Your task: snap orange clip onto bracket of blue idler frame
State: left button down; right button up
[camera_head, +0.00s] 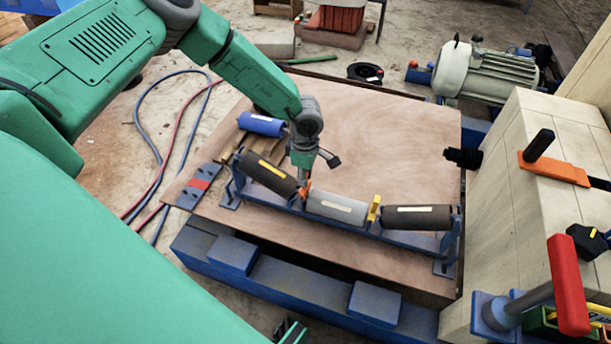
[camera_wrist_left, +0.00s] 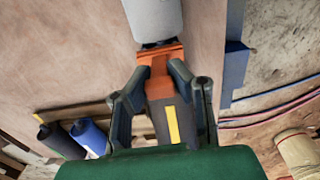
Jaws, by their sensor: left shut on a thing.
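The blue idler frame (camera_head: 405,241) lies across the wooden board and carries a dark roller (camera_head: 268,173) at left, a grey roller (camera_head: 337,207) in the middle and a dark roller (camera_head: 417,217) at right. My left gripper (camera_head: 304,180) points down at the gap between the left and middle rollers. It is shut on the orange clip (camera_head: 305,190). In the left wrist view, the fingers (camera_wrist_left: 158,72) close around the orange clip (camera_wrist_left: 160,57), beside the grey roller's end. The bracket there is mostly hidden, so I cannot tell whether the clip is seated.
A yellow clip (camera_head: 374,208) sits between the middle and right rollers. A loose blue roller (camera_head: 262,124) lies behind the frame's left end. The board (camera_head: 400,130) behind the frame is clear.

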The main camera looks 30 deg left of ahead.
pick_arm(q)
jog(key=shift+f+b, duration=0.5)
jog(key=shift+f, duration=0.3)
jog(key=c, duration=1.4)
grip_release()
jog(key=shift+r, duration=0.15)
notch_tip(320, 180, up, 12)
jog(key=shift+f, duration=0.15)
